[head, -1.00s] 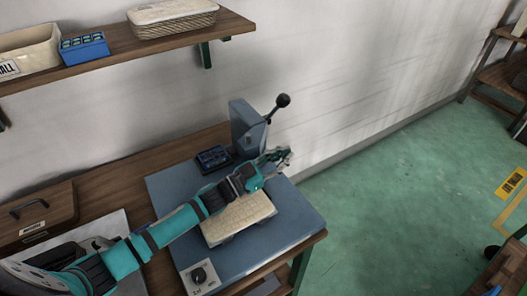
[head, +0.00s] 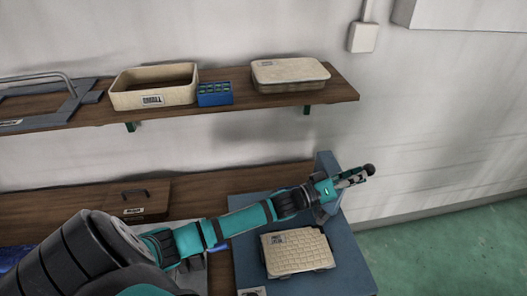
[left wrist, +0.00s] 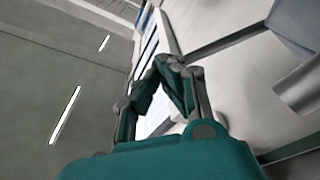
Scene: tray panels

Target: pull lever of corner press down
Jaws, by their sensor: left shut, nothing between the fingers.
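The corner press (head: 326,165) is a blue-grey upright block at the back right of a blue base plate. My left gripper and wrist hide much of it. My left gripper (head: 355,178) is shut and empty, in front of the press beside the knob. I cannot tell whether it touches the lever. My right gripper is not in view.
A beige woven panel (head: 296,253) lies on the blue base plate (head: 250,212). A wooden shelf (head: 200,112) above holds a beige bin (head: 120,97), a blue box (head: 215,100) and a lidded beige tray (head: 290,88). A brown case (head: 118,203) stands on the bench at left.

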